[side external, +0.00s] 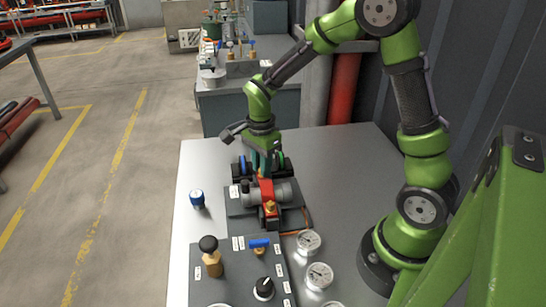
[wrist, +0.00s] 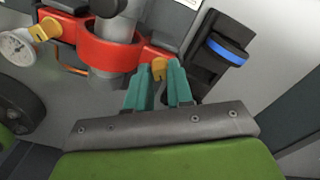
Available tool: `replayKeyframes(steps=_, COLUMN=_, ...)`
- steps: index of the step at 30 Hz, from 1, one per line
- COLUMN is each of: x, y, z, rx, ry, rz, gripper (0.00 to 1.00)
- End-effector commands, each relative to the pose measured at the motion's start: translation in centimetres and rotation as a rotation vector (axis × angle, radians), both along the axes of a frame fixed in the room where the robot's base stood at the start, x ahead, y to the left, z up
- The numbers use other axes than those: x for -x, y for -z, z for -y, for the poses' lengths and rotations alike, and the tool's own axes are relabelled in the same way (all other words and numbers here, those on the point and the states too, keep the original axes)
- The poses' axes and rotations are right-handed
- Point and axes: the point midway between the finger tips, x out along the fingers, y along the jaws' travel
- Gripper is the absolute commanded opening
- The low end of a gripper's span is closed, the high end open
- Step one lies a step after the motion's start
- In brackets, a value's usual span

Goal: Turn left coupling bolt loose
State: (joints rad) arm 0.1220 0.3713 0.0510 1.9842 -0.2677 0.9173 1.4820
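The red coupling (side external: 266,191) sits around a grey pipe on the pump assembly in the side view. It also shows in the wrist view (wrist: 108,52) as a red ring with arms to either side. A small orange-yellow bolt (wrist: 159,68) is at the coupling's right end in the wrist view. My gripper (wrist: 161,70) has two teal fingers, apart, with their tips on either side of this bolt. I cannot tell whether they touch it. In the side view my gripper (side external: 262,162) points down over the coupling's far end, where the bolt is hidden.
A yellow-orange part (wrist: 45,29) and a gauge (wrist: 18,47) are at left in the wrist view. A blue-ringed black part (wrist: 228,50) stands close right of the fingers. A control panel (side external: 225,292) and gauges (side external: 309,241) lie nearer the camera. The tabletop (side external: 345,165) is clear at right.

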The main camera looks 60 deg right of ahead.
Motion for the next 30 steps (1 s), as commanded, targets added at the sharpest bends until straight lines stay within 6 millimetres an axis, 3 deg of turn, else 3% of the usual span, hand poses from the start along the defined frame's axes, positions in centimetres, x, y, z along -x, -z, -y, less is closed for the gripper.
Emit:
replayKeyframes(steps=1, x=-0.01, y=-0.02, z=0.00, rx=0.000, ry=0.000, rz=0.000, gripper=0.13)
replayKeyframes(steps=4, x=-0.01, y=-0.03, z=0.00, rx=0.000, ry=0.000, rz=0.000, gripper=0.00)
replayKeyframes(steps=17, x=-0.02, y=-0.07, z=0.00, rx=0.000, ry=-0.055, rz=0.001, gripper=0.00)
replayKeyframes(steps=30, x=-0.03, y=-0.08, z=0.03, rx=0.001, ry=-0.395, rz=0.001, gripper=0.00)
